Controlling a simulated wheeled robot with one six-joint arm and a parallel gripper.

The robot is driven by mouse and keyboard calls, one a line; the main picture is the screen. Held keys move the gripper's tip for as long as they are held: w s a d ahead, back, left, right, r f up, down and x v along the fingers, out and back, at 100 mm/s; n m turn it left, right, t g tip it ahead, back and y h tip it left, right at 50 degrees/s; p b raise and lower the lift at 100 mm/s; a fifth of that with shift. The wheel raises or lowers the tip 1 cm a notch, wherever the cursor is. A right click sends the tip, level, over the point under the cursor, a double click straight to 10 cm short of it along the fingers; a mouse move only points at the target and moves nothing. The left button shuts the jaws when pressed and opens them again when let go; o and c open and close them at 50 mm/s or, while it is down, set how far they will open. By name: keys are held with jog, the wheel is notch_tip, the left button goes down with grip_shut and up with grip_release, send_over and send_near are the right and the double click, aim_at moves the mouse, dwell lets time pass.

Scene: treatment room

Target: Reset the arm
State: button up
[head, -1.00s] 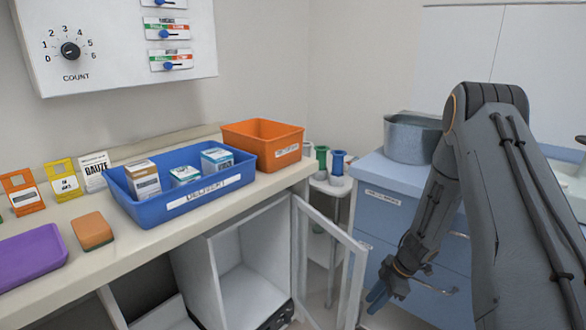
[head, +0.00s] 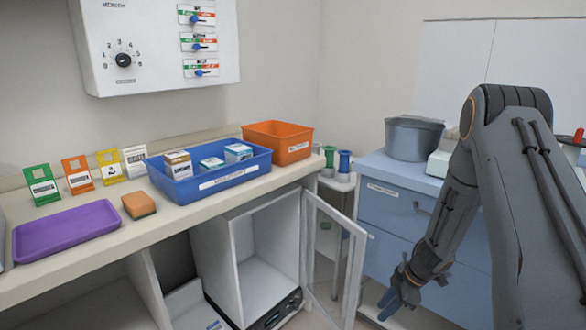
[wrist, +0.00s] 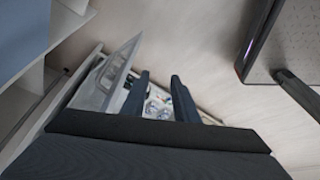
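My dark grey arm comes in from the right of the head view and hangs down in front of the blue drawer cabinet. My gripper (head: 393,303) is at its low end, with bluish fingers pointing down, near the floor and to the right of the open cabinet door. In the wrist view my gripper (wrist: 160,82) shows two dark fingers apart, with only distant background between them. It holds nothing that I can see.
An open glazed door (head: 325,258) stands out from the counter. A blue bin (head: 222,182) with boxes, an orange bin (head: 290,152), a purple tray (head: 70,230) and a sponge (head: 138,205) are on the counter. A metal pot (head: 412,138) stands on the blue cabinet (head: 390,208).

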jog(key=w+r+m+t+h+p, duration=0.2)
jog(key=w+r+m+t+h, duration=0.15)
jog(key=r, duration=1.05)
jog(key=s+d+r+m+h+p, duration=0.15)
jog(key=s+r+m, duration=0.3)
jog(key=r, duration=0.45)
jog(key=s+a+r+m+g+p, duration=0.1)
jog(key=s+a+r+m, duration=0.1)
jog(key=s, duration=0.6)
jog(key=s+a+r+m+g+p, duration=0.1)
jog(key=s+a+r+m+g, duration=0.1)
jog(key=s+a+r, duration=0.3)
jog(key=s+a+r+m+g+p, duration=0.1)
jog(key=s+a+r+m+g, duration=0.1)
jog(key=s, duration=1)
notch_tip(320, 180, up, 2)
jog(key=shift+s+a+r+m+y+p, duration=0.2)
jog(key=shift+s+a+m+y+p, duration=0.2)
jog(key=shift+a+m, duration=0.4)
jog(key=shift+w, duration=0.1)
